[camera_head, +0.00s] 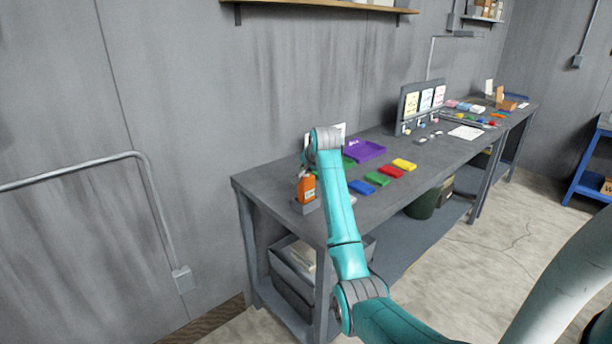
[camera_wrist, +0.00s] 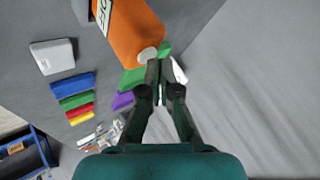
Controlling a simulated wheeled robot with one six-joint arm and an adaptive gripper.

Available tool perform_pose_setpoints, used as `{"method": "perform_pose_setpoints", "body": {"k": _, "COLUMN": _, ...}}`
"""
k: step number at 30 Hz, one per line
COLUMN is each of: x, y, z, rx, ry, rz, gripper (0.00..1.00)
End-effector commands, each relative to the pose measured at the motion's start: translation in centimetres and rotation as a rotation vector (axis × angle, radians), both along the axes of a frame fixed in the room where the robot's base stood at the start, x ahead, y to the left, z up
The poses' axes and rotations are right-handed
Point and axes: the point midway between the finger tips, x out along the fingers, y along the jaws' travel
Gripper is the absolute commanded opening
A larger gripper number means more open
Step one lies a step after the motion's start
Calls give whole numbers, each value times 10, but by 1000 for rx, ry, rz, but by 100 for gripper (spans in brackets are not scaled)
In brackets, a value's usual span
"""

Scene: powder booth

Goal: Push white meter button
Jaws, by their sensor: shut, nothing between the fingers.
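The orange meter (camera_head: 306,188) stands in a grey holder (camera_head: 307,206) at the near left corner of the bench. In the wrist view the orange meter (camera_wrist: 128,30) is large at the top, with dark lettering on its side. A round white button (camera_wrist: 148,54) shows at its near end. My gripper (camera_wrist: 160,66) is shut and empty, its tips just right of and below the white button in the picture. I cannot tell whether they touch it.
Blue (camera_head: 361,187), green (camera_head: 377,178), red (camera_head: 391,171) and yellow (camera_head: 404,164) blocks lie on the grey bench (camera_head: 420,182), near a purple tray (camera_head: 365,150). A grey wall stands behind the bench. A board with papers (camera_head: 423,99) stands farther along.

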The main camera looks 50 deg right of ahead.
Motion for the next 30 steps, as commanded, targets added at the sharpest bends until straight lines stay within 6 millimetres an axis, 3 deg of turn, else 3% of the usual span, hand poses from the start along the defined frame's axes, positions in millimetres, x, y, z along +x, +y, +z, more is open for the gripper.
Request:
{"method": "perform_pose_setpoints", "body": {"k": 14, "x": 0, "y": 0, "z": -3, "rx": 0, "ry": 0, "rz": 0, "gripper": 0}}
{"method": "perform_pose_setpoints", "body": {"k": 30, "x": 0, "y": 0, "z": 9, "rx": 0, "ry": 0, "rz": 0, "gripper": 0}}
